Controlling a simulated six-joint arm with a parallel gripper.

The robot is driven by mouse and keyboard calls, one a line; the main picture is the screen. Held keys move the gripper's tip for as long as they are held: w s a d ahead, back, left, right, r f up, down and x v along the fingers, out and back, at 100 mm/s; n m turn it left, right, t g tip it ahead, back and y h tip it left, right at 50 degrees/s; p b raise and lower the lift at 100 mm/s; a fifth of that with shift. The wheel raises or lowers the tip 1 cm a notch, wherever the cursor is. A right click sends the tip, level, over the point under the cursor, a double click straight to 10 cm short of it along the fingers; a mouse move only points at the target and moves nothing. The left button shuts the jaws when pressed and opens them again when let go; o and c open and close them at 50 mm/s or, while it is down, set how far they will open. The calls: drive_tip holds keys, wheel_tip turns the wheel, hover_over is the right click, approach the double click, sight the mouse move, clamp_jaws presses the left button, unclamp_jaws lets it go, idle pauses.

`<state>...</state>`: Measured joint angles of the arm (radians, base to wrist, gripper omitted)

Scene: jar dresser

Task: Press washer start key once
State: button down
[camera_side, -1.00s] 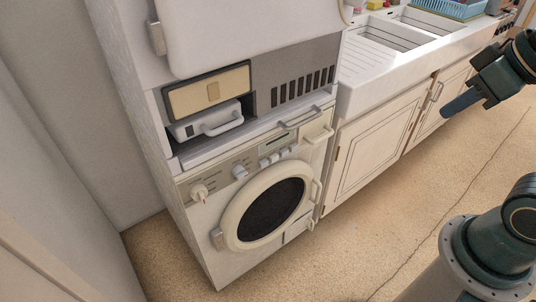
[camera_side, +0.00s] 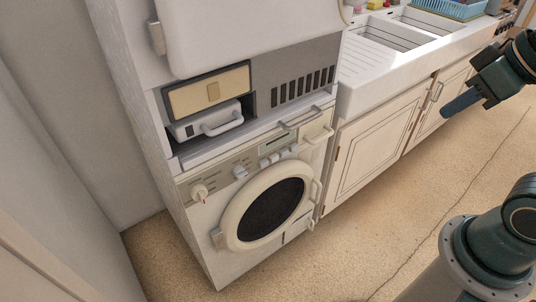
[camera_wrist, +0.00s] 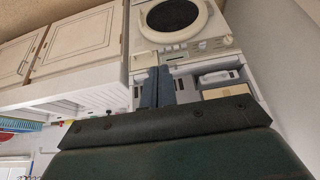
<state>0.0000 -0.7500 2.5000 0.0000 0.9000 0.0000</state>
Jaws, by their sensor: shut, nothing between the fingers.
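I cannot read which key is start. My gripper (camera_side: 448,113) is shut and empty, in the air at the upper right, well apart from the washer. In the wrist view the washer appears upside down, with its door (camera_wrist: 173,17) at the top, beyond my blue fingers (camera_wrist: 156,72).
A white sink (camera_side: 385,45) sits above cupboards (camera_side: 378,145) right of the washer. A handled white box (camera_side: 207,122) lies in a niche above the washer. A blue basket (camera_side: 447,9) stands at the back. The floor (camera_side: 400,210) before the washer is clear.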

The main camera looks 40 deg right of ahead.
drive_tip(key=w+a+f+n+t+y, duration=0.1)
drive_tip(key=w+a+f+n, duration=0.2)
drive_tip(key=w+f, duration=0.6)
drive_tip(key=w+a+f+n+y, duration=0.2)
drive_tip(key=w+f+n, duration=0.25)
drive_tip(key=w, duration=0.95)
drive_tip(key=t, duration=0.2)
approach(274, 158)
drive_tip(key=s+a+f, duration=0.2)
drive_tip(key=s+f, duration=0.3)
drive_tip(key=s, duration=0.1)
drive_tip(key=shift+s+d+f, duration=0.1)
drive_tip(key=shift+d+f, duration=0.05)
drive_tip(key=shift+f, duration=0.35)
drive_tip(key=shift+s+d+f, duration=0.1)
drive_tip(key=shift+f, duration=0.35)
drive_tip(key=shift+w, duration=0.15)
drive_tip(key=w, duration=0.8)
drive_tip(key=shift+w, duration=0.3)
drive_tip(key=shift+w, duration=0.4)
idle(1.4)
